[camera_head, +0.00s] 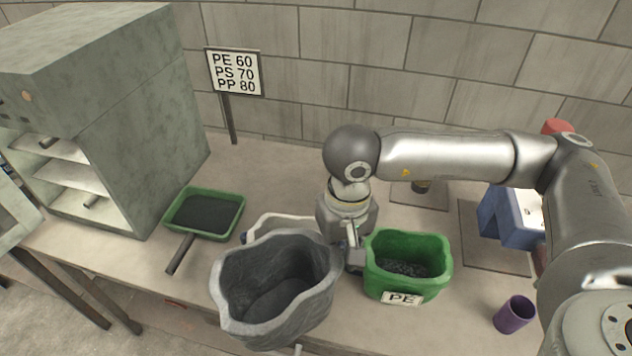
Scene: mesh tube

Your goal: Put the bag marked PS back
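No bag shows a readable PS mark. A large grey bag (265,318), open at the top, is at front centre, overlapping the table's front edge. It partly hides a white, open-topped container (277,224) behind it. A green bag (405,283) with a PE label and dark granules inside stands to its right. My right gripper (352,258) points down between the grey bag and the green bag, close to both rims. I cannot tell whether its fingers are open or shut on a rim. My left gripper is not in view.
A green tray (224,234) of dark granules with a handle lies left of the bags. A grey oven-like cabinet (150,130) with shelves stands at left. A sign (233,72) reads PE 60, PS 70, PP 80. A purple cup (513,315) and blue device (497,218) are at right.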

